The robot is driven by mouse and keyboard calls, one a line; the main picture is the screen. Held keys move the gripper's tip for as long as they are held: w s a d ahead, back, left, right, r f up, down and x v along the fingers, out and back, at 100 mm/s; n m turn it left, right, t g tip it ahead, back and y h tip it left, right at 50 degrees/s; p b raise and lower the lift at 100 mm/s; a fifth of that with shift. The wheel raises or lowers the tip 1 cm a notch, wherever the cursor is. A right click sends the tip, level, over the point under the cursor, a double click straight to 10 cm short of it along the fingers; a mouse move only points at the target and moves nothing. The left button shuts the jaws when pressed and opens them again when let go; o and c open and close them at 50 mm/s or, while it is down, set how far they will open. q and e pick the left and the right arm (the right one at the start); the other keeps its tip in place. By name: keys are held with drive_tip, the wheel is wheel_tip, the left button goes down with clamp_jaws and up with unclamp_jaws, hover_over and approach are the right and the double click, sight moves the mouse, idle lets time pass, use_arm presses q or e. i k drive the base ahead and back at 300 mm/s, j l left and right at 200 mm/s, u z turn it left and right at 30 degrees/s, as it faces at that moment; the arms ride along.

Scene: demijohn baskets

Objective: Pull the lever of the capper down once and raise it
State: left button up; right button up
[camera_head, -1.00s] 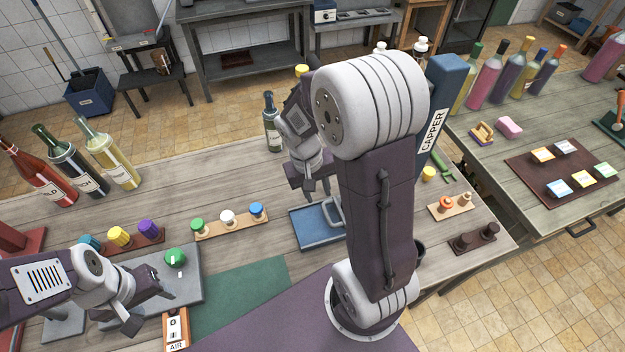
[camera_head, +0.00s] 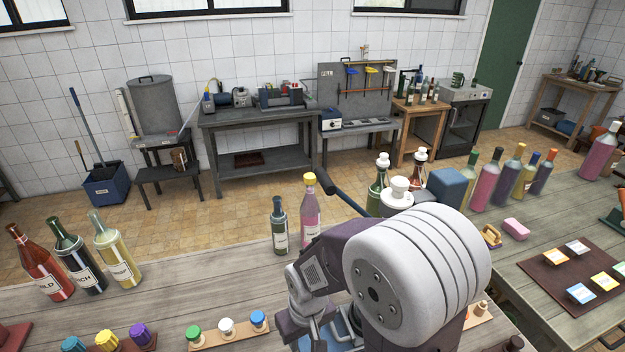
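The capper (camera_head: 453,186) is a blue column, its top showing behind my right arm in the head view. A dark lever (camera_head: 345,196) slants from beside it up and left to a thick grip end, which is raised. Part of the capper's blue base (camera_head: 351,338) shows at the bottom edge. My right gripper (camera_head: 316,338) points down near that base, below and apart from the lever's grip end. Its fingers are partly cut off and hard to make out, so I cannot tell its opening. My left gripper is out of view.
A pink bottle with a yellow cap (camera_head: 311,212) and a dark bottle (camera_head: 280,228) stand left of the lever. Several bottles (camera_head: 72,262) stand at the left. Coloured stoppers (camera_head: 227,328) sit on a strip in front. The table between is clear.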

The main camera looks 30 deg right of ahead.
sight(329, 189)
drive_tip(key=l+z, duration=0.2)
drive_tip(key=z, duration=0.3)
drive_tip(key=l+z, duration=0.2)
drive_tip(key=z, duration=0.25)
drive_tip(key=i+l+z, duration=0.1)
drive_tip(key=z, duration=0.4)
